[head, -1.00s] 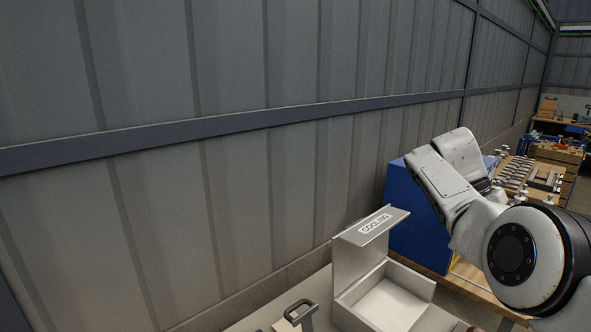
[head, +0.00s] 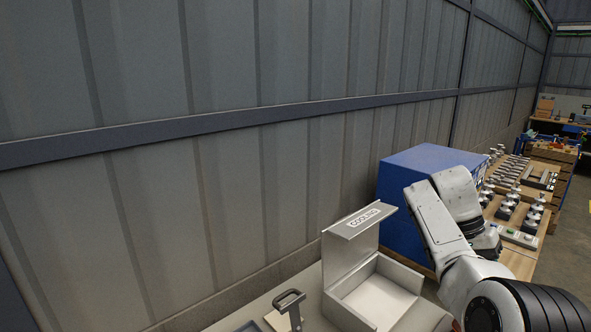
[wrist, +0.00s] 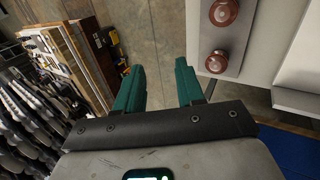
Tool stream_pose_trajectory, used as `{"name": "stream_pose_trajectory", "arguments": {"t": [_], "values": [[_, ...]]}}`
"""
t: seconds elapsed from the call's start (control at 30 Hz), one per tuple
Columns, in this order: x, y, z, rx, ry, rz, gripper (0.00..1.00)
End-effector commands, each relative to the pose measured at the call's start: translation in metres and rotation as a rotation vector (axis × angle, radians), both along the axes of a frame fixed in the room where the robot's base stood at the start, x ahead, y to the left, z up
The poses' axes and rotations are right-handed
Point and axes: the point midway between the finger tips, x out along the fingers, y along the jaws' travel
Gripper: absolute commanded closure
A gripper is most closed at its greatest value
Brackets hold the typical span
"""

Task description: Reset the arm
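My gripper (wrist: 160,88) shows in the wrist view with two green fingers set well apart and nothing between them. It is open and empty, and the concrete floor shows beyond its fingertips. In the head view my white arm is bent at the right, in front of a blue box, and the gripper itself is hidden there. An open grey box (head: 362,223) with a "COOLING" label on its raised lid stands on the table at the bottom centre, left of my arm.
A blue box (head: 400,175) stands behind my arm. Insulator stacks (head: 508,205) stand on a wooden bench at the right. A dark handle (head: 290,302) rises left of the grey box. Two brown knobs (wrist: 222,12) are right of my gripper. A corrugated wall fills the left.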

Motion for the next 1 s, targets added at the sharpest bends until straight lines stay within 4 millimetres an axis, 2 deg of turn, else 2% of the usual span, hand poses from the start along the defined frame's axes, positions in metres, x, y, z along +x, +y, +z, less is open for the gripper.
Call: {"name": "stream_pose_trajectory", "arguments": {"t": [0.03,0.17,0.27,0.4,0.6,0.8,1.0], "values": [[-0.003,0.001,-0.016,0.008,-0.002,0.008,0.62],[-0.012,0.003,-0.058,0.034,-0.020,0.038,0.62],[-0.026,0.007,-0.099,0.061,-0.038,0.071,0.62],[-0.052,0.015,-0.151,0.094,-0.070,0.132,0.62],[-0.101,0.031,-0.213,0.141,-0.114,0.232,0.62],[-0.161,0.051,-0.257,0.190,-0.160,0.348,0.62],[-0.227,0.075,-0.280,0.242,-0.205,0.476,0.62]]}}
